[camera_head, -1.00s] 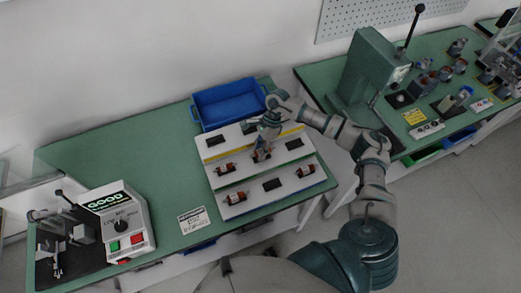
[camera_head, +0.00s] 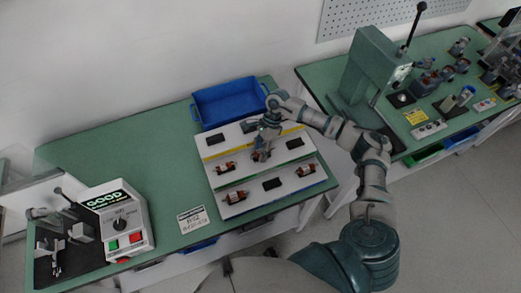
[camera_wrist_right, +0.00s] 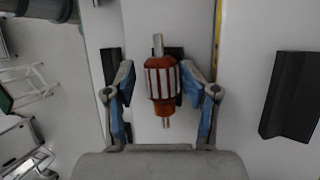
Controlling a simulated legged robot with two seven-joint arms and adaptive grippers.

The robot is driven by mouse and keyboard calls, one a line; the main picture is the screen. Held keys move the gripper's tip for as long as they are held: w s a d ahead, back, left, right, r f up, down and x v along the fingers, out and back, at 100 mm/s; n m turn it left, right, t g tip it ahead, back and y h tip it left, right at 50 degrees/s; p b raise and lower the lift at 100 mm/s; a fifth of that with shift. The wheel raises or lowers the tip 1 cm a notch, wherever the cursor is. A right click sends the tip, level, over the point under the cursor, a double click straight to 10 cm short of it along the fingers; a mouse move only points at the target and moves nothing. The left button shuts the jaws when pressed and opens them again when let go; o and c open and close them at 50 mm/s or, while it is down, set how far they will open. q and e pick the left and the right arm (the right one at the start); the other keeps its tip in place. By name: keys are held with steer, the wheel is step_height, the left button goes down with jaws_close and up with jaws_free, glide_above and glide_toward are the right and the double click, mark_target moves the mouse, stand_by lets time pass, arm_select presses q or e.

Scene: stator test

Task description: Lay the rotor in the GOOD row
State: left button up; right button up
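My right gripper (camera_head: 262,152) is over the middle row of a white stepped rack (camera_head: 213,152) in the head view. In the right wrist view the rotor (camera_wrist_right: 162,85), copper-red with pale bars and a steel shaft, lies between the fingers of the gripper (camera_wrist_right: 160,75). The fingers stand apart, with a gap visible beside the rotor. A dark cradle (camera_wrist_right: 174,53) shows partly behind the rotor. Whether the rotor rests fully in it is hard to tell. No row label is readable. My left gripper is not in view.
Other rotors lie in the rack: one left in the middle row (camera_head: 225,168), two in the front row (camera_head: 235,198) (camera_head: 305,171). A blue bin (camera_head: 228,103) stands behind. A tester (camera_head: 118,222) reading GOOD is at left. A green press (camera_head: 365,70) stands right.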

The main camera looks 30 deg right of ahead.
steer(key=shift+s+f, duration=0.2)
steer(key=shift+f, duration=0.15)
steer(key=shift+d, duration=0.1)
steer(key=v, duration=1.2)
steer(key=shift+r, duration=0.25)
steer(key=shift+w, duration=0.15)
steer(key=shift+f, duration=0.1)
